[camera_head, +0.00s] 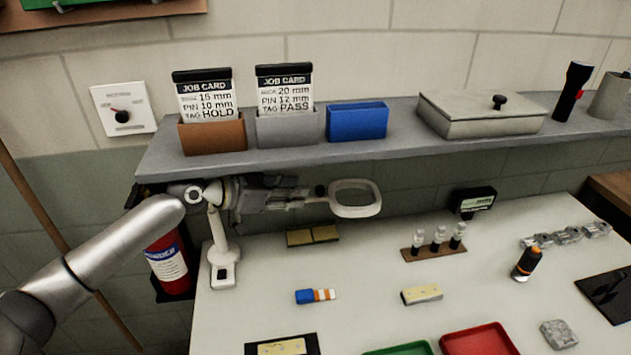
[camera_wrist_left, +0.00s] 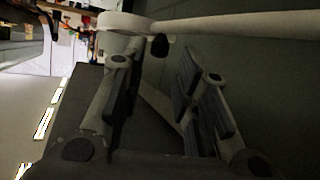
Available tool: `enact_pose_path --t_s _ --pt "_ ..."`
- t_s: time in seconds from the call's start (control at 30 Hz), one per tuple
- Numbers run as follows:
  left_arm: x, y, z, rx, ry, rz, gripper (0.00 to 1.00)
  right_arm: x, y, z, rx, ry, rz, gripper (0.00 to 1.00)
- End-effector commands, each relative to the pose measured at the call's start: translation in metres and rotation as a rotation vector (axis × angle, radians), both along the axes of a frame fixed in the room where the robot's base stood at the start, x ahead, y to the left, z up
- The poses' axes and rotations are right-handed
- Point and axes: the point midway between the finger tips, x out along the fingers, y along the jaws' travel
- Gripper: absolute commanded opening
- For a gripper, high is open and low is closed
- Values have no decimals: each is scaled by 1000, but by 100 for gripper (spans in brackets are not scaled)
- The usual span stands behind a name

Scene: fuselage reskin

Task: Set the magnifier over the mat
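The white magnifier stands on a base at the table's back left. Its post rises under the shelf, and its ring (camera_head: 356,211) reaches right above the table. A dark mat (camera_head: 253,350) with a pale block on it lies at the bottom edge, partly cut off. My left gripper (camera_head: 300,199) is under the shelf beside the magnifier's arm. In the left wrist view its fingers (camera_wrist_left: 158,72) are apart with nothing between them; the magnifier's arm (camera_wrist_left: 230,25) and a dark knob (camera_wrist_left: 160,46) are beyond the fingertips. My right gripper is not in view.
The shelf (camera_head: 370,148) with card holders overhangs the arm closely. On the table are a blue-orange item (camera_head: 315,296), a pale block (camera_head: 422,294), a small rack (camera_head: 434,249), a red tray (camera_head: 480,342), a green tray (camera_head: 398,350) and a dark panel (camera_head: 606,294).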

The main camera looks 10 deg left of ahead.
Motion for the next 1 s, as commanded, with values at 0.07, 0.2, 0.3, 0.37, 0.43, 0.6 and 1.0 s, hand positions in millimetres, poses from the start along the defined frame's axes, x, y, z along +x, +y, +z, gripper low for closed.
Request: enact_pose_path --t_s 0.07,0.2,0.3,0.37,0.43,0.6,1.0 --pt "12 -13 5 -4 0 -1 29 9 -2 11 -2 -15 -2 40" --pt "28 -29 -6 -3 2 0 29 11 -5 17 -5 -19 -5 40" --pt "37 -36 -12 -2 2 1 29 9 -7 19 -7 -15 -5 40" --pt "40 -40 -14 -3 1 1 29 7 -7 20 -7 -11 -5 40" --pt "43 -42 -16 -2 0 2 29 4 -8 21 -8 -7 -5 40" --pt "46 -46 -19 -1 1 2 29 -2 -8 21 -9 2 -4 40" --pt "46 -45 -20 0 0 1 6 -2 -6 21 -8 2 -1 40"
